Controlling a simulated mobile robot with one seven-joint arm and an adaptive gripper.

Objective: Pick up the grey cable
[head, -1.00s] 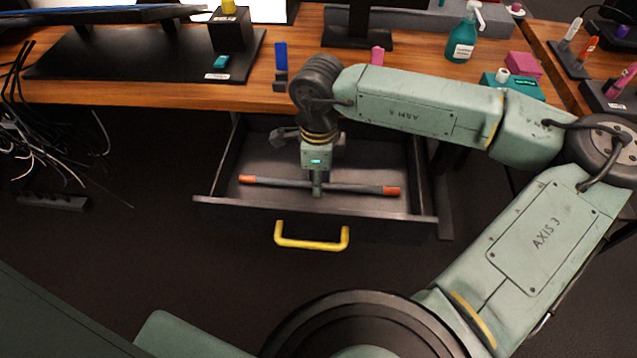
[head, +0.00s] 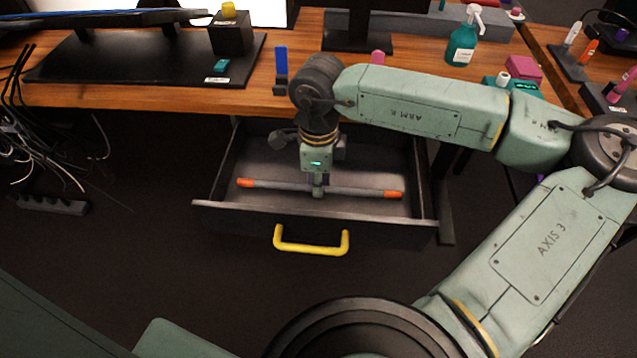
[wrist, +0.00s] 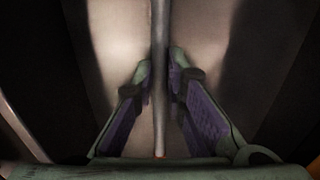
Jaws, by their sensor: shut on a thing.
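The grey cable (head: 355,191) is a straight grey length with orange ends, in the open drawer in the head view. It runs left to right, close behind the drawer's front wall. My gripper (head: 318,190) points down into the drawer and is shut on the cable near its middle. In the wrist view the cable (wrist: 159,75) runs between the two purple-padded fingers of my gripper (wrist: 160,75). I cannot tell whether the cable touches the drawer floor.
The black drawer (head: 225,212) is pulled out under the wooden desk (head: 150,95) and has a yellow handle (head: 311,247).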

